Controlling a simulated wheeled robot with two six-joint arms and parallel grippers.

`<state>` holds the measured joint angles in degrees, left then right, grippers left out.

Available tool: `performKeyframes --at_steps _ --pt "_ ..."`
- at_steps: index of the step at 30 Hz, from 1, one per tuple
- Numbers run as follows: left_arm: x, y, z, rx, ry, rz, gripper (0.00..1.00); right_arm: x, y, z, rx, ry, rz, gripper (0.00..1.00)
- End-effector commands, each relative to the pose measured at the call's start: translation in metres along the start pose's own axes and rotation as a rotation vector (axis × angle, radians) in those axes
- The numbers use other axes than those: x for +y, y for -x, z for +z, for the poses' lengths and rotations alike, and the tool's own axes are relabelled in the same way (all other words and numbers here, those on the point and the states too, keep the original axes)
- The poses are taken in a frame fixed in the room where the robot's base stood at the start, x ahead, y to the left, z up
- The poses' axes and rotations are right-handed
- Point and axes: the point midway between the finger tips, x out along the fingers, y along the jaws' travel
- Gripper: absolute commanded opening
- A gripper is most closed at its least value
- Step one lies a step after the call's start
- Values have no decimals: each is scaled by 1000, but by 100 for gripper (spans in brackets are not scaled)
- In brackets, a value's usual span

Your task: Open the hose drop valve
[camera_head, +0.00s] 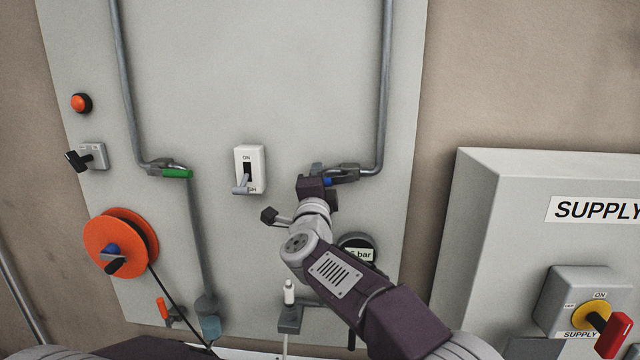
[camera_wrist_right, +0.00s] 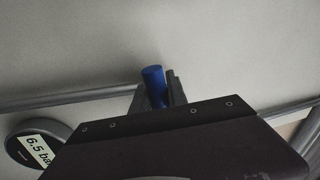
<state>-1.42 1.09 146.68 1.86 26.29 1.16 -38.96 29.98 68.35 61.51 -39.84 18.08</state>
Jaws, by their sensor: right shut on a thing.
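A valve (camera_head: 345,172) sits on the right-hand grey pipe, at its lower bend on the panel. Its blue handle (camera_head: 327,181) is mostly hidden by my right gripper (camera_head: 320,183). In the right wrist view the blue handle (camera_wrist_right: 153,82) stands between the two dark fingers of the right gripper (camera_wrist_right: 160,92), which are shut on it. No label shows on this valve. A second valve with a green handle (camera_head: 177,174) is on the left-hand pipe; its handle lies sideways. My left gripper is not in view.
An orange reel (camera_head: 105,245) is at left. A supply box (camera_head: 500,210) projects at right.

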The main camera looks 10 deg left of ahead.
Motion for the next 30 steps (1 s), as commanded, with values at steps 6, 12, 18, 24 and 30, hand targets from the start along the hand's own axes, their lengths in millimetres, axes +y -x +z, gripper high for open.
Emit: performKeyframes --at_steps 6,12,18,24,30 --pt "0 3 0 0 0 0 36 -9 -2 -1 22 -109 -2 0" --pt "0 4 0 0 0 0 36 -13 -2 -2 33 -165 -3 0" --pt "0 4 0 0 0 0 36 -15 -3 -3 38 -186 -3 0" --pt "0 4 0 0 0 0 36 -16 -3 -3 39 -189 -4 0" --pt "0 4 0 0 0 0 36 -16 -3 -4 39 -189 -5 30"
